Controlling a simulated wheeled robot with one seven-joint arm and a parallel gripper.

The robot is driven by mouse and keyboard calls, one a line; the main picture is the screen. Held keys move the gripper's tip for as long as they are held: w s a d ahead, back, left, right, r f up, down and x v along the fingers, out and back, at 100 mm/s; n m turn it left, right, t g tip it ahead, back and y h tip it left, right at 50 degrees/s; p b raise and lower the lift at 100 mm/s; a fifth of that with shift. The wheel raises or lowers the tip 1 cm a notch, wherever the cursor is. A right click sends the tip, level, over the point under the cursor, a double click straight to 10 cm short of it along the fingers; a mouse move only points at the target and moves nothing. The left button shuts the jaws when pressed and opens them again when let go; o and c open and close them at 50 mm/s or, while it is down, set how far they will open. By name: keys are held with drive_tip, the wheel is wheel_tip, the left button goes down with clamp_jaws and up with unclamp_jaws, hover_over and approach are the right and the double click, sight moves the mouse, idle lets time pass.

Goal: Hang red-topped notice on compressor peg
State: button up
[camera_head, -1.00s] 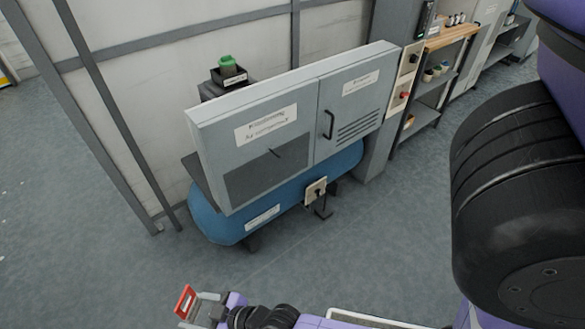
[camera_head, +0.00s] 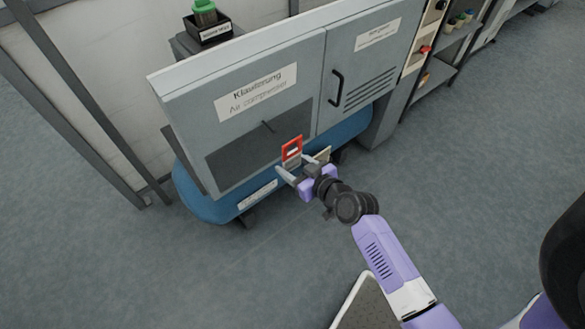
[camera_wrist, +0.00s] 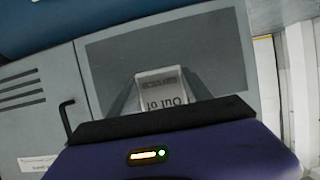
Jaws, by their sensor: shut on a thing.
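The red-topped notice (camera_head: 291,147) is in my gripper (camera_head: 301,164), which is shut on its lower part. Its red top with a pale opening stands above the fingers. The wrist view shows a pale face of the notice (camera_wrist: 160,92) with upside-down lettering, between the fingers. The compressor cabinet (camera_head: 240,90) is grey, above a blue tank (camera_head: 205,203). A short dark peg (camera_head: 267,126) sticks out of its left front, at the top edge of a dark panel. In the head view the notice is right of and below the peg, apart from it. The peg cannot be made out in the wrist view.
The cabinet's right door has a dark handle (camera_head: 336,88), which also shows in the wrist view (camera_wrist: 66,116). A black box with a green-lidded jar (camera_head: 204,14) stands behind the cabinet. Shelves (camera_head: 450,58) stand at right. Open floor lies in front.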

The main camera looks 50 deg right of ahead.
drive_tip(key=shift+w+d+f+p, duration=0.1)
drive_tip(key=shift+w+d, duration=0.25)
drive_tip(key=shift+w, duration=0.95)
drive_tip(key=shift+w+d+f+p, duration=0.15)
drive_tip(key=shift+w+d, duration=0.15)
drive_tip(key=shift+w, duration=1.05)
drive_tip(key=shift+w+d+f+p, duration=0.1)
drive_tip(key=shift+w+d, duration=0.25)
drive_tip(key=shift+w, duration=0.95)
drive_tip(key=shift+b+x, duration=0.7)
drive_tip(key=shift+x, duration=0.15)
drive_tip(key=shift+f, duration=0.2)
drive_tip(key=o, duration=1.4)
